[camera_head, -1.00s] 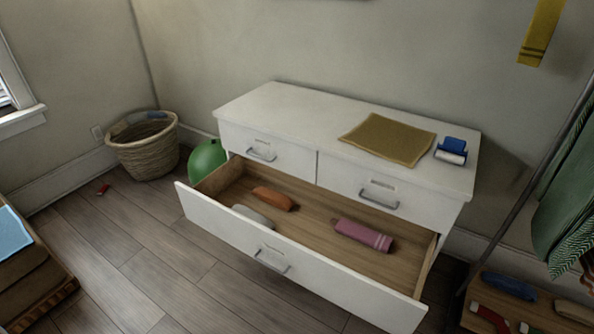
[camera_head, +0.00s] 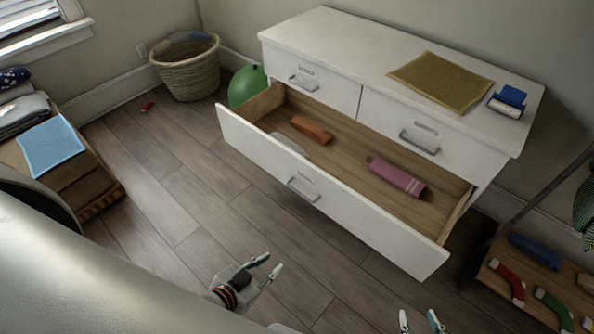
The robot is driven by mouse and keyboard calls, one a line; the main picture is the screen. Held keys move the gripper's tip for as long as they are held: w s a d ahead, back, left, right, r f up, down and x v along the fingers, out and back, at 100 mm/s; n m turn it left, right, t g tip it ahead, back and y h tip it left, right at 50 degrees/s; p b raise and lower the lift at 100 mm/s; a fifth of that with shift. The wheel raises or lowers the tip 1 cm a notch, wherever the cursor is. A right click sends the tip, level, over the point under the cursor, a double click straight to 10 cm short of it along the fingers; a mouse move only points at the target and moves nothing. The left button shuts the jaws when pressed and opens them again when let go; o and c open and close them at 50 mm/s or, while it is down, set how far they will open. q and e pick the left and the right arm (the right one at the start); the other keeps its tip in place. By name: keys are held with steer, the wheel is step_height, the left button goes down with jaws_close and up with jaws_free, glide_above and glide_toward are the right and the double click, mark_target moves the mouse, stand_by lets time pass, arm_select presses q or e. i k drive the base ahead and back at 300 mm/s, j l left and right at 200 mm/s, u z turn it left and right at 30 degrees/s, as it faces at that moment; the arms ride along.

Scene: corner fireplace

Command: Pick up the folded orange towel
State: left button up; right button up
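A folded orange towel (camera_head: 311,129) lies in the open lower drawer (camera_head: 358,152) of a white dresser, toward its left back. A folded pink towel (camera_head: 397,177) lies to its right, and a light grey folded item (camera_head: 289,143) is partly hidden behind the drawer front. My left gripper (camera_head: 268,268) is over the floor in front of the drawer, apart from the towel, with its fingers spread and nothing between them. My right gripper (camera_head: 421,322) shows only its fingertips at the bottom edge. They are apart and empty.
The dresser top (camera_head: 350,43) holds a mustard cloth (camera_head: 440,81) and a blue lint roller (camera_head: 507,101). A basket (camera_head: 187,70) and a green balloon (camera_head: 247,86) stand left of the dresser. A wooden bench with cloths (camera_head: 90,178) is at left; socks lie on a wooden board (camera_head: 508,304) at right.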

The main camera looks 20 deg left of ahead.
mark_target(318, 134)
steer(key=z, duration=0.25)
steer(key=i+j+z, duration=0.1)
steer(key=j+z, duration=0.2)
steer(key=i+j+z, duration=0.1)
steer(key=j+z, duration=0.25)
steer(key=j, duration=0.15)
steer(key=j+z, duration=0.25)
steer(key=j, duration=2.7)
steer(key=i+z, duration=0.05)
steer(key=i, duration=0.05)
